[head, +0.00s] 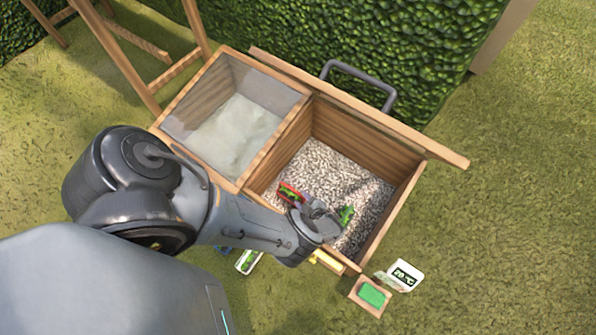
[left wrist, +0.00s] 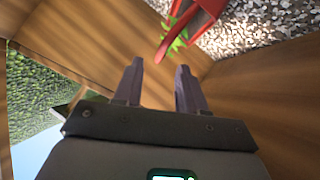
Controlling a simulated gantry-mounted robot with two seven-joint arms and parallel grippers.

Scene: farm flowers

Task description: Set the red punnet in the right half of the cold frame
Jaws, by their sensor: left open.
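The wooden cold frame (head: 306,120) has a glass-covered left half (head: 225,115) and an open right half with a gravel floor (head: 335,165). The red punnet (head: 289,193) with green leaves is inside the right half, near the divider, partly hidden by my left gripper. It also shows at the top of the left wrist view (left wrist: 205,14), by the gravel, its underside unclear. My left gripper (head: 328,216) is over the right half, close to the punnet. In the left wrist view its two fingers (left wrist: 160,84) are apart with nothing between them. My right gripper is not in view.
A grey handle (head: 360,82) stands behind the frame, before a hedge (head: 400,40). A wooden trestle (head: 135,50) stands at the left. In front are a white display (head: 404,275), a small box with a green top (head: 373,295) and a white tray (head: 247,262). Grass is free at the right.

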